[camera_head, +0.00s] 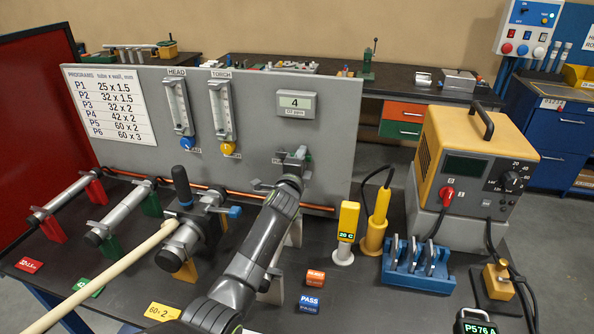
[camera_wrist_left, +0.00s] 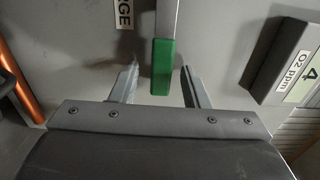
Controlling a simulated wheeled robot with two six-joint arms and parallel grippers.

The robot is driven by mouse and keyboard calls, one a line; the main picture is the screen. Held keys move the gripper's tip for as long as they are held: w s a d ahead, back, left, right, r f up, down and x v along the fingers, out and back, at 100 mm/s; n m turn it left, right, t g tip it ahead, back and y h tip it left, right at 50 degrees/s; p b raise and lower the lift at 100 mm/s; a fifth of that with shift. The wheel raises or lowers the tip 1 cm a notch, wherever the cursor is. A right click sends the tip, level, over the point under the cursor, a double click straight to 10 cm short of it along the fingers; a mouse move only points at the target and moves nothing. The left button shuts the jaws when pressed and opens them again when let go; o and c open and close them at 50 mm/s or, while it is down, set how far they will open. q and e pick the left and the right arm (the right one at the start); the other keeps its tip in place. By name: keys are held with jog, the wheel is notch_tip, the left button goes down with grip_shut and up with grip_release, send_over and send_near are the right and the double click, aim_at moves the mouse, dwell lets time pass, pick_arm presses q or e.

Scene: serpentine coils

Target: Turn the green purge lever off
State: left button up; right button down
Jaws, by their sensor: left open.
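The purge lever (camera_wrist_left: 163,66) has a green tip on a grey bar and shows in the left wrist view, beside a partly cut label ending in "GE" (camera_wrist_left: 124,14). My left gripper (camera_wrist_left: 160,85) is open, with one finger on each side of the green tip and a visible gap on both sides. In the head view my left gripper (camera_head: 297,158) is at the grey panel (camera_head: 330,150), below the O2 ppm display (camera_head: 295,104), and hides most of the lever. My right gripper is not in view.
The O2 display (camera_wrist_left: 303,80) reads 4, right of the fingers. A copper-coloured pipe (camera_head: 235,197) runs low along the panel. Two flow tubes (camera_head: 221,108) stand left of my gripper. Tube clamps, a yellow meter (camera_head: 347,225) and a yellow power unit (camera_head: 470,160) stand on the dark bench.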

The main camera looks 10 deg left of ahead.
pick_arm(q)
jog(key=s+p, duration=0.1)
jog(key=s, duration=1.6)
jog(key=shift+s+a, duration=0.15)
jog(key=shift+a, duration=0.15)
jog(key=shift+f, duration=0.1)
